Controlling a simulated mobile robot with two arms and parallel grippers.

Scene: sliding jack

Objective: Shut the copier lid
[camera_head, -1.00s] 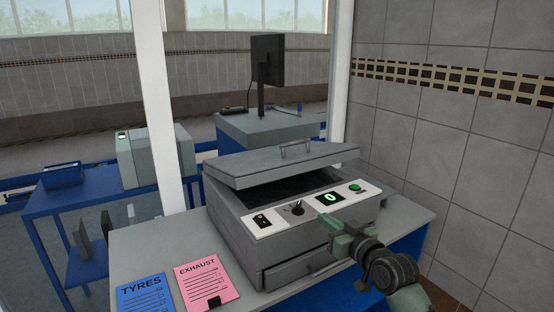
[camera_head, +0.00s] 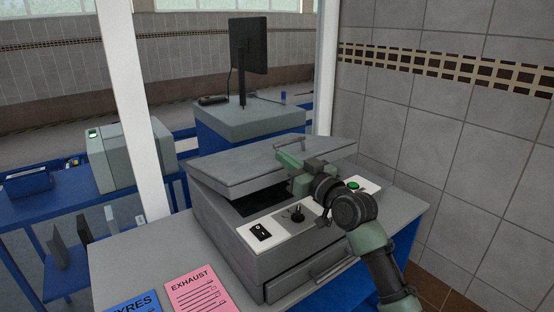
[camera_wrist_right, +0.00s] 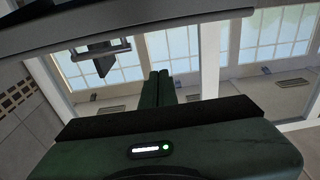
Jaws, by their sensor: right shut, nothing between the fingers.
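The grey copier (camera_head: 222,237) stands on a grey-topped table. Its lid (camera_head: 245,174) is partly raised, with a dark gap along the front and left. A metal handle (camera_head: 289,143) sits on the lid. My right gripper (camera_head: 282,152) is shut and empty, just in front of the lid's right part near the handle; I cannot tell if it touches. It also shows in the right wrist view (camera_wrist_right: 158,76), with a grey edge, likely the lid, crossing above it. My left gripper is out of view.
The white control strip holds a black switch (camera_head: 260,232), a knob (camera_head: 297,213) and a green button (camera_head: 353,185). Pink (camera_head: 203,292) and blue (camera_head: 134,303) sheets lie at the table's front left. A tiled wall (camera_head: 440,130) bounds the right side. A monitor (camera_head: 248,46) stands behind.

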